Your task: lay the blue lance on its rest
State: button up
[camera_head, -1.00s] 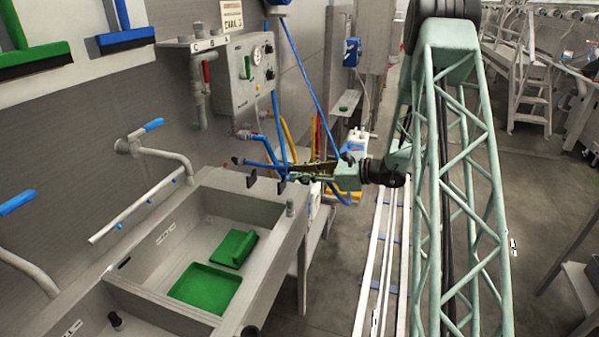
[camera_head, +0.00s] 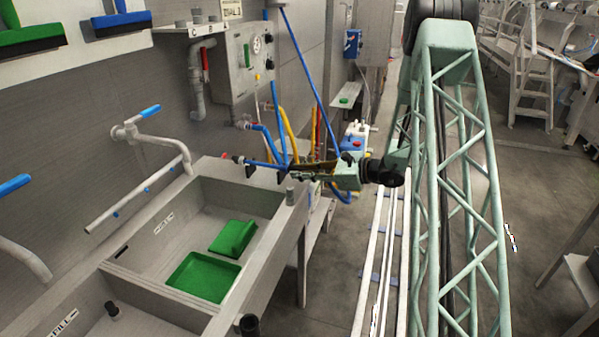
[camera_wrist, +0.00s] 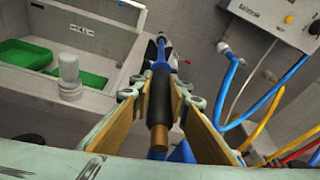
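My gripper (camera_head: 318,169) reaches left from the arm toward the far right corner of the sink. In the wrist view, its two tan-padded fingers (camera_wrist: 160,88) close on both sides of the dark grip of the blue lance (camera_wrist: 161,100). The blue lance also shows in the head view (camera_head: 262,164), roughly level, its dark tip to the left. Two small dark supports, apparently the rest (camera_head: 282,178), stand at the sink's far edge just under the lance. I cannot tell whether the lance touches them.
The steel sink (camera_head: 140,258) holds a green tray (camera_head: 204,277) and a green block (camera_head: 233,238). Blue and yellow hoses (camera_head: 289,130) hang behind my gripper below a control box (camera_head: 245,68).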

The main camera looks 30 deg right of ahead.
jog(key=o, duration=0.7)
jog(key=shift+s+d, duration=0.1)
jog(key=v, duration=1.1)
jog(key=shift+s+d, duration=0.2)
jog(key=shift+s, duration=0.1)
jog(key=shift+r, duration=0.1)
dwell(0.9)
